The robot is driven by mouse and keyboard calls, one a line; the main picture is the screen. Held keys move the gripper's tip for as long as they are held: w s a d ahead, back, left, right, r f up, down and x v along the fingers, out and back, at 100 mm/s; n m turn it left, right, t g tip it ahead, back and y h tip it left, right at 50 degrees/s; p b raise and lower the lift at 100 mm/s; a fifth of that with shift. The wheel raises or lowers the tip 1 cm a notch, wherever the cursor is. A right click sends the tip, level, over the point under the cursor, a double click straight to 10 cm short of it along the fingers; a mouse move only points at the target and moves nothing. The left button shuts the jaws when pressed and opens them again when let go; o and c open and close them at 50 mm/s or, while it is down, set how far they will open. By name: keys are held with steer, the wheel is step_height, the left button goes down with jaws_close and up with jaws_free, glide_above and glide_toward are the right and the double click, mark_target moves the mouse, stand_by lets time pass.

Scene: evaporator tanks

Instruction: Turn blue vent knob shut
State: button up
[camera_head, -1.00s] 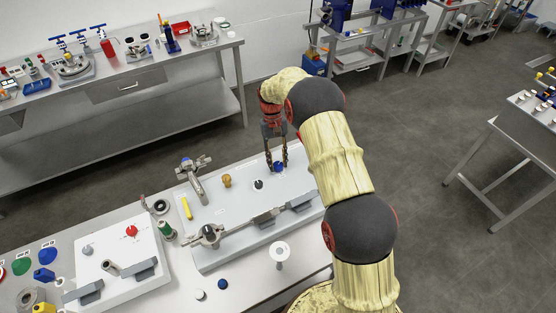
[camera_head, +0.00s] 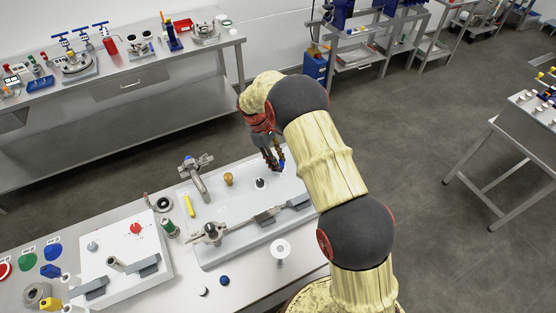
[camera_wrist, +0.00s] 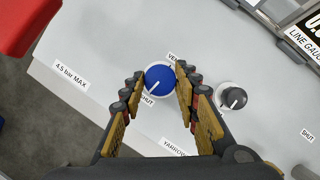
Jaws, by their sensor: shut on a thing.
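The blue vent knob (camera_wrist: 160,79) sits on the light grey panel, with a white pointer line on its face aimed toward the lower left, near a label reading SHUT. My gripper (camera_wrist: 158,86) has its two fingers on either side of the knob, shut on it. In the head view my gripper (camera_head: 276,167) is at the panel's far right part, and the knob shows only as a small blue patch between the fingers. The VENT label is partly hidden behind the knob and a finger.
A black knob (camera_wrist: 233,97) with a white pointer stands close to the right of my gripper. A red object (camera_wrist: 27,22) is at the wrist view's upper left.

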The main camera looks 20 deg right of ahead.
steer(key=shift+a+n, duration=0.1)
steer(key=shift+n, duration=0.5)
steer(key=shift+t, duration=0.3)
steer(key=o, duration=1.1)
steer(key=shift+o, duration=0.3)
steer(key=v, duration=1.2)
steer(key=shift+a, duration=0.15)
steer(key=shift+f, duration=0.1)
